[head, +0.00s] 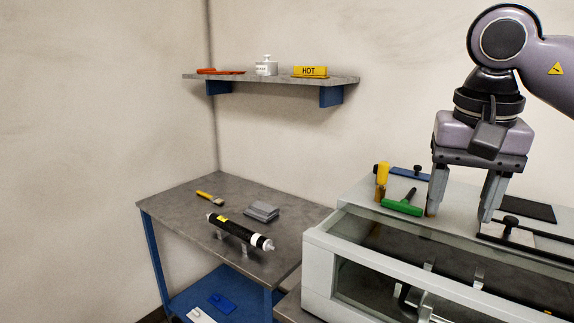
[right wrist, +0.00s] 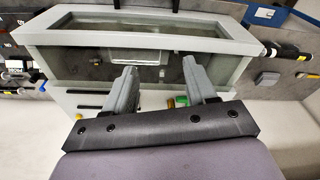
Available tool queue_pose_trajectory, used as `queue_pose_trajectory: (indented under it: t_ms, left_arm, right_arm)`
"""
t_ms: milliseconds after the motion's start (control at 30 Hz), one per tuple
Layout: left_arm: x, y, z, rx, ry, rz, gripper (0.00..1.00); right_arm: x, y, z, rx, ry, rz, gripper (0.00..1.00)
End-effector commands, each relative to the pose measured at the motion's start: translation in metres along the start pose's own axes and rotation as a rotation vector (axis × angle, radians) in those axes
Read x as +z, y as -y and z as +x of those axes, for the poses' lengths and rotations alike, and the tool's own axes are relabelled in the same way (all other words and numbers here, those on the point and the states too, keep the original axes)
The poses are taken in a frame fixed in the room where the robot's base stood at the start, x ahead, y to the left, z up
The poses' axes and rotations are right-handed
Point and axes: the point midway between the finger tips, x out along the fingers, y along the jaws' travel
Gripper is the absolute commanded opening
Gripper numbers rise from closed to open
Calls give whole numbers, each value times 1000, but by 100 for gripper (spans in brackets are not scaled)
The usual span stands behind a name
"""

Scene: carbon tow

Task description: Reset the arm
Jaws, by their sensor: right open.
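My right gripper (head: 460,214) hangs fingers down over the top of the light grey glass-fronted case (head: 318,262). Its two fingers are spread apart with nothing between them. In the right wrist view the same open fingers (right wrist: 160,70) point toward the case (right wrist: 45,38). The right arm comes in from the upper right. A green-handled tool (head: 403,207) lies on the case top just left of the fingers. A yellow-handled tool (head: 382,175) stands behind it. My left gripper is not in view.
A grey side table (head: 180,205) at the left holds a brush (head: 210,198), grey blocks (head: 262,211) and a black cylinder (head: 238,231) on stands. A wall shelf (head: 345,79) carries a yellow HOT sign (head: 310,71) and a white bottle (head: 266,66). A dark plate (head: 528,210) lies right of the gripper.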

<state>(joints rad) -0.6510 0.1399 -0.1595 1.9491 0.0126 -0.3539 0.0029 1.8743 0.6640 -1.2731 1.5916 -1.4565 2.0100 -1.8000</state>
Motion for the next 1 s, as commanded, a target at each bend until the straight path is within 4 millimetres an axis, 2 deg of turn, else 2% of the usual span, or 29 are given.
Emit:
queue_pose_trajectory:
  t_ms: [33,67,267,400,500,700,800,900,1000]
  left_arm:
    - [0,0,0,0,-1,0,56]
    - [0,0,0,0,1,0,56]
    - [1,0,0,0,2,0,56]
    - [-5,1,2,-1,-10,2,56]
    - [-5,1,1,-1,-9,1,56]
    - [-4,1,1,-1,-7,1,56]
    - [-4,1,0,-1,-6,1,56]
    - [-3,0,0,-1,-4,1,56]
    - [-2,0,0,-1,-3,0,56]
  right_arm:
    - [0,0,0,0,0,0,56]
    - [4,7,9,-19,28,-2,56]
    - [44,62,54,-202,257,38,56]
    - [82,100,76,-336,477,110,56]
    - [111,126,84,-427,674,192,56]
    - [157,165,82,-556,1109,419,56]
    - [169,179,76,-590,1341,558,56]
    - [172,188,69,-600,1579,712,56]
    - [166,192,66,-588,1819,878,56]
